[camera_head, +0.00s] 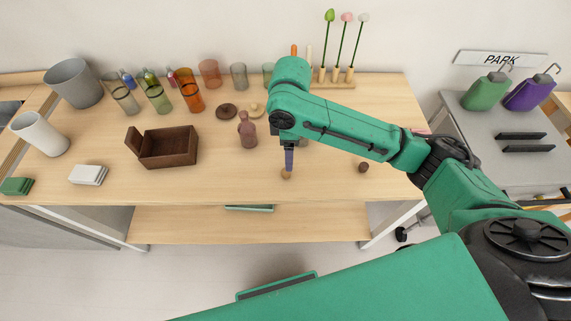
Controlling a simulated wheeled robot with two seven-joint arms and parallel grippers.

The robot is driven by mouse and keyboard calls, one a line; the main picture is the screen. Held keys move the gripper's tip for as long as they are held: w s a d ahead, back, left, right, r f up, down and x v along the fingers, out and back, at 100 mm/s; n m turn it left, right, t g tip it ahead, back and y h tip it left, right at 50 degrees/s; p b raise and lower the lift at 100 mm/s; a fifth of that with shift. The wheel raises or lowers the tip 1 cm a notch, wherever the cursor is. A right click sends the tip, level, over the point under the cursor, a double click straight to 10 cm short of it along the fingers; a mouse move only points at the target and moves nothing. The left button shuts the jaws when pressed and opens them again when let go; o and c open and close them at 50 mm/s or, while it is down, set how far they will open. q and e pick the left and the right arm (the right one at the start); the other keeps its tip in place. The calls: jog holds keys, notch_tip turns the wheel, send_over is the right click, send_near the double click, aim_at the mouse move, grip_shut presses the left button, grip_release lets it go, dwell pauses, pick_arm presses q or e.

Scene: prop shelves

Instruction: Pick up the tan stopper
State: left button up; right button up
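The tan stopper (286,175) is a small round piece at the front of the wooden table, a little right of its middle. My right gripper (288,166) points straight down directly above it, with its fingertips at or just over the stopper's top. The fingers are seen edge-on, so I cannot tell whether they are open, shut or touching the stopper. My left gripper is not in view.
A dark brown stopper (363,167) lies to the right and a mauve bottle (248,132) stands behind left. A brown open box (168,148), white blocks (87,175) and several coloured glasses stand farther left. A flower rack (334,84) is behind my arm.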

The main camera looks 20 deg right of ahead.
aim_at(286, 174)
jog(key=f, duration=0.1)
jog(key=s+f, duration=0.1)
jog(key=f, duration=0.1)
jog(key=shift+s+a, duration=0.1)
jog(key=shift+s, duration=0.2)
jog(key=f, duration=0.1)
jog(key=w+f, duration=0.1)
jog(key=p, duration=0.1)
jog(key=shift+w+a+f, duration=0.25)
jog(key=shift+a+f, duration=0.1)
jog(key=shift+f, duration=0.05)
jog(key=f, duration=0.3)
jog(key=shift+w+f+p, duration=0.15)
jog(key=shift+w+p, duration=0.15)
jog(key=shift+p, duration=0.05)
jog(key=shift+s+d+f, duration=0.1)
jog(key=shift+s+f, duration=0.05)
jog(key=shift+f, duration=0.05)
jog(key=shift+s, duration=0.1)
jog(key=shift+c, duration=0.3)
jog(key=c, duration=0.5)
grip_shut()
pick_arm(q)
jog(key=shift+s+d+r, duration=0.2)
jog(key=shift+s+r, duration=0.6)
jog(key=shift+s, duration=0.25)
pick_arm(e)
jog(key=shift+r, duration=0.15)
